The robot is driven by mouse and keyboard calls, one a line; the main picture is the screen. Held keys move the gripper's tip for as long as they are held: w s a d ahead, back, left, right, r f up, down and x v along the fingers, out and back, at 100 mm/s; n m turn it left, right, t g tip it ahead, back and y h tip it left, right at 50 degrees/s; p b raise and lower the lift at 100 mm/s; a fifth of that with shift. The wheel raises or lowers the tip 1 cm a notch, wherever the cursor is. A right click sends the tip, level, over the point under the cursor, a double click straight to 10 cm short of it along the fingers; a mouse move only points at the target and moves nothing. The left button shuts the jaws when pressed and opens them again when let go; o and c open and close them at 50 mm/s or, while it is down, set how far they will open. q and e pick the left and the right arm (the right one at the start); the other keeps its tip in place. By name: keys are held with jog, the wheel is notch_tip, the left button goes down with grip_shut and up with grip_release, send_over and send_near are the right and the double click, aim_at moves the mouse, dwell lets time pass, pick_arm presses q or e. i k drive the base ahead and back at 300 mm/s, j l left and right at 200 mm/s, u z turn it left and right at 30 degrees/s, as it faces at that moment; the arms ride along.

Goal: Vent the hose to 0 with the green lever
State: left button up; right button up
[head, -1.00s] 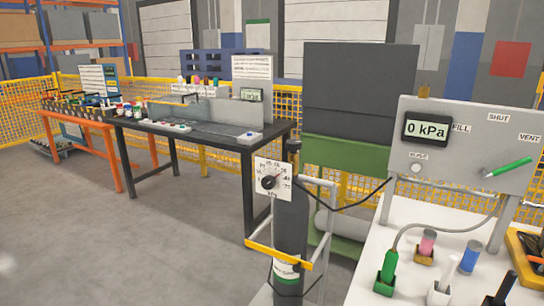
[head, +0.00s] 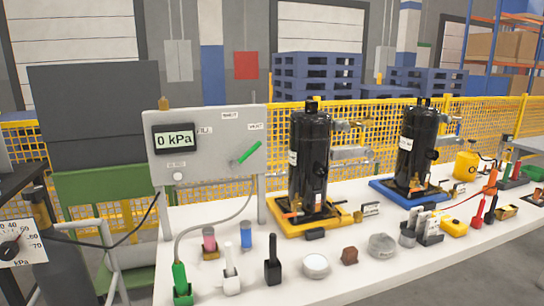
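The grey panel (head: 206,198) stands on the white table at the left of the head view. Its display (head: 175,138) reads 0 kPa. The green lever (head: 245,154) slants up to the right, its free end just below the VENT label (head: 255,126). The FILL and SHUT labels are left of and above it. The grey hose (head: 207,224) runs from the panel down to a green-handled end piece (head: 181,277) in a green holder at the table's front left. Neither of my grippers is in view.
Two black compressors stand on a yellow tray (head: 292,231) and a blue tray (head: 388,196). A white round lid (head: 316,265), a black-handled tool (head: 272,262) and several small items line the front. A dial gauge (head: 14,243) is at far left.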

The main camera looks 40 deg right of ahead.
aim_at(258, 144)
jog(key=z, duration=1.05)
